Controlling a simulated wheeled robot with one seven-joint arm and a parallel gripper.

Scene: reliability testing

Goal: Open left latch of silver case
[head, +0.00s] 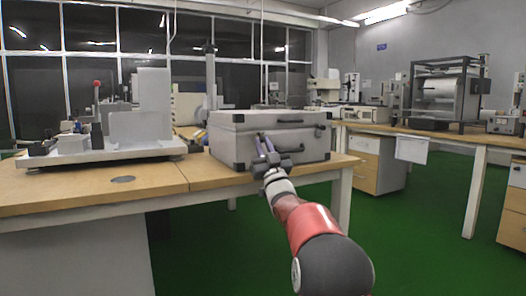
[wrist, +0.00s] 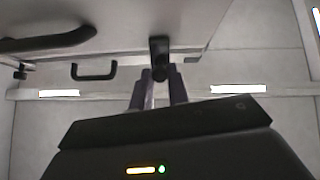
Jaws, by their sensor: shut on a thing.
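The silver case (head: 242,143) stands closed on the wooden table in the head view, with dark corners and a dark handle (head: 291,150) on its front. My gripper (head: 264,140) reaches the left part of the case's front. In the wrist view, my gripper (wrist: 160,78) has its two purple-grey fingers on either side of a small black latch (wrist: 160,48) and is shut on it. The arm hides the left latch in the head view. The right latch (head: 320,128) shows as a small dark piece near the lid seam.
A white and grey bench device (head: 105,148) stands on the table to the left of the case. The wooden table (head: 150,183) is bare in front of it. Another bench (head: 440,133) with instruments runs along the right. Green floor (head: 405,230) lies open between them.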

